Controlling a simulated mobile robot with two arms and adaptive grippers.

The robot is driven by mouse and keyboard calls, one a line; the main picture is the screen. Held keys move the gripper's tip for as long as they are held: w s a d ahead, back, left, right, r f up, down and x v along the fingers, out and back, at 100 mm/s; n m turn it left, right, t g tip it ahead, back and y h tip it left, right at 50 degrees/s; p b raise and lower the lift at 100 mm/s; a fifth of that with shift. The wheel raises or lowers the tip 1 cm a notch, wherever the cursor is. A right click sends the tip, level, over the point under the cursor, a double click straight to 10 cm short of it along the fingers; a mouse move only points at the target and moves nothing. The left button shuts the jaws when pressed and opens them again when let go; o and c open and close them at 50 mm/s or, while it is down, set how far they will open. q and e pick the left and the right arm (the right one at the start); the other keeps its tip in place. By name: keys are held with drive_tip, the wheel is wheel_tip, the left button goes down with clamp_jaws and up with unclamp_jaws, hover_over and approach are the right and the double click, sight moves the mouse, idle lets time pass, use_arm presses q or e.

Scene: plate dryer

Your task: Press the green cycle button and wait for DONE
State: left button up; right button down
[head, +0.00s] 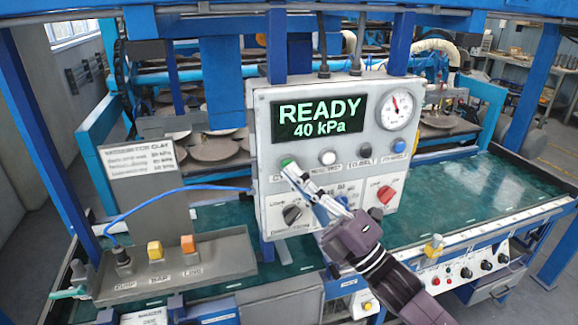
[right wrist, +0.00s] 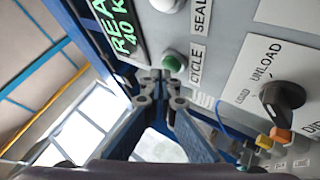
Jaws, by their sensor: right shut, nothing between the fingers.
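The grey control panel (head: 262,130) carries a display (head: 319,117) that reads READY and 40 kPa in green. The green cycle button (head: 287,162) is at the panel's left, under the display. In the right wrist view the green button (right wrist: 173,64) sits beside its CYCLE label. My right gripper (head: 290,170) is shut and empty, with its fingertips right at the button. In the right wrist view its tips (right wrist: 155,77) are just beside the button; I cannot tell whether they touch it. My left gripper is not in view.
White (head: 327,158), black (head: 365,151) and blue (head: 399,146) buttons share the row. Below are a black selector knob (head: 291,214) and a red knob (head: 386,194). A gauge (head: 397,109) is at upper right. A grey box with pump, orange and yellow switches (head: 180,270) stands left.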

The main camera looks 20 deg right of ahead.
drive_tip(key=shift+w, duration=0.45)
idle(0.6)
drive_tip(key=shift+s, duration=0.9)
